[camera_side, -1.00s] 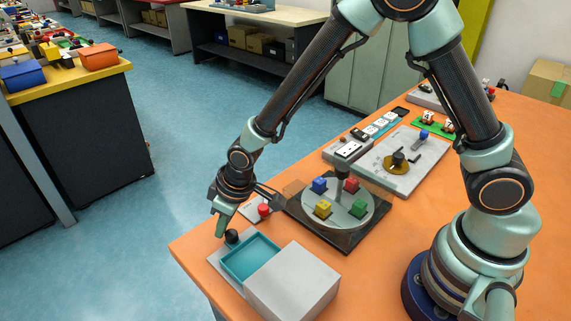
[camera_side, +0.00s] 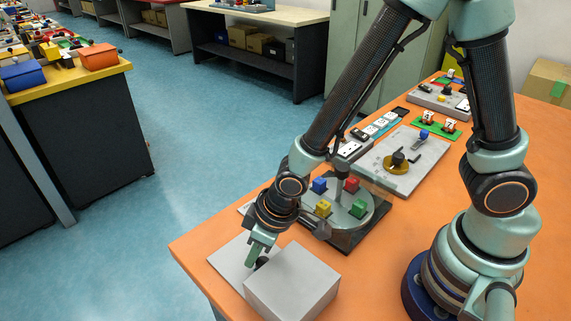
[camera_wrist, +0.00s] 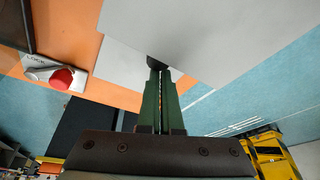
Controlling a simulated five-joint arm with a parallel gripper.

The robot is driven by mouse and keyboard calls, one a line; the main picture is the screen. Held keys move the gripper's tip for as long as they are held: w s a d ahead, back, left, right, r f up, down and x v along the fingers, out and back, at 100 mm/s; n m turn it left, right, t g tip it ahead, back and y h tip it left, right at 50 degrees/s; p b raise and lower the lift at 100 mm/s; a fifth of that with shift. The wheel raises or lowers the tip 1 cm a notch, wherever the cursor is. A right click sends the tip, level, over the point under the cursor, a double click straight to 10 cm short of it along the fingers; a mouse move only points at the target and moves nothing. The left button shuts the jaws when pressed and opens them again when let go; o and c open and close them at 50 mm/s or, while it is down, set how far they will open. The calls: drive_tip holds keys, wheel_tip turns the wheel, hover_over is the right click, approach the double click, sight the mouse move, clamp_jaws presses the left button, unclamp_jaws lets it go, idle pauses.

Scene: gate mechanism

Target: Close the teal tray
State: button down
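The grey housing (camera_side: 292,282) of the tray stands at the table's front-left corner; it also fills the upper right of the wrist view (camera_wrist: 215,35). No teal of the tray shows in either view now. Its black knob (camera_side: 262,263) is close against the housing's left face, partly hidden by my fingers; it also shows in the wrist view (camera_wrist: 155,63). My gripper (camera_side: 251,260) is low over the grey base plate (camera_side: 226,256), on the outer side of the knob. In the wrist view the green fingertips (camera_wrist: 158,75) are together, right by the knob, apparently touching it.
A red button (camera_wrist: 62,78) on a small plate lies beside the base plate. A turntable with coloured blocks (camera_side: 357,208) stands just behind my gripper. More panels lie farther back. The orange table (camera_side: 375,280) is clear right of the housing.

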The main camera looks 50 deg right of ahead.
drive_tip(key=shift+s+d+f, duration=0.1)
drive_tip(key=shift+f, duration=0.1)
drive_tip(key=shift+w, duration=0.25)
drive_tip(key=w+a, duration=0.2)
drive_tip(key=w, duration=0.1)
drive_tip(key=shift+r, duration=0.15)
drive_tip(key=v, duration=0.8)
drive_tip(key=s+d+r+m+t+h, duration=0.1)
drive_tip(key=d+r+m, duration=0.1)
drive_tip(key=d+r, duration=0.5)
drive_tip(key=s+d+r+m+t+h, duration=0.1)
drive_tip(key=s+d+r+m, duration=0.1)
drive_tip(key=d+r, duration=0.5)
drive_tip(key=d+m, duration=0.1)
drive_tip(key=d, duration=0.5)
drive_tip(key=shift+s+d+r, duration=0.25)
drive_tip(key=shift+d+r, duration=0.1)
drive_tip(key=shift+d, duration=0.05)
